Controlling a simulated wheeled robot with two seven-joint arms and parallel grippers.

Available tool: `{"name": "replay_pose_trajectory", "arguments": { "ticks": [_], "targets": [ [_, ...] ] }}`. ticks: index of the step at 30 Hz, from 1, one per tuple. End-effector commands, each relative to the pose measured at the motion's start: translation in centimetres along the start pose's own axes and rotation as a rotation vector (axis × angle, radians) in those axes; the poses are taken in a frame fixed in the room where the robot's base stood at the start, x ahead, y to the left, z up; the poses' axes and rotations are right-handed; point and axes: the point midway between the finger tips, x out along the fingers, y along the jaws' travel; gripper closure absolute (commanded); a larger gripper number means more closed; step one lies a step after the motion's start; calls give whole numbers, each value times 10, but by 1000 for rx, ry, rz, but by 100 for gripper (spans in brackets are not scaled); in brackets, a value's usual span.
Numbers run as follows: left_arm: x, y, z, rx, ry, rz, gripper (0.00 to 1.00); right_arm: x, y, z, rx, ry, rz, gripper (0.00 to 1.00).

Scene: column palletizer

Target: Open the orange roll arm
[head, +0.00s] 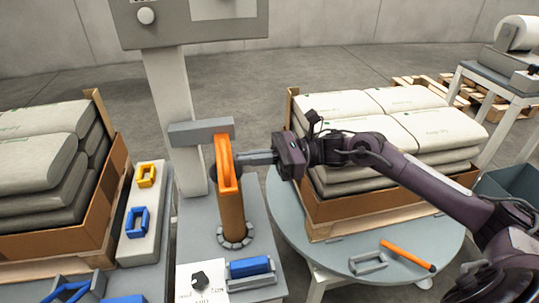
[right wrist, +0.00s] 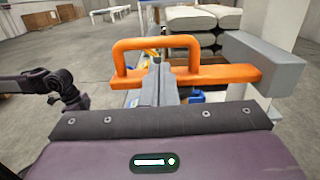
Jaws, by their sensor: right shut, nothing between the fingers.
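Boxes of stacked sacks stand at left (head: 110,225) and on a round table (head: 440,245) at right. A loose orange-handled tool (head: 407,256) lies on that table. Blue and yellow clamps (head: 146,175) sit on a pale strip. A grey column (head: 178,105) rises behind the arm.

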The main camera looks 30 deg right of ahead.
Motion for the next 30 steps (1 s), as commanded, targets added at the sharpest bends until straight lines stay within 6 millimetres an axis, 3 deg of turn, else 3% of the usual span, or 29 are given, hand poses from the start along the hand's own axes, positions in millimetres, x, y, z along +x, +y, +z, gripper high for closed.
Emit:
{"name": "replay_pose_trajectory", "arguments": {
  "ticks": [7, 30],
  "targets": [
    [-2, -2, 1, -5, -12, -3, 64, 22, 0, 0, 2, -1, -1, 100],
    [-2, -2, 3, -7, -22, -4, 64, 24, -2, 10, 62, -1, -5, 100]
  ]
}}
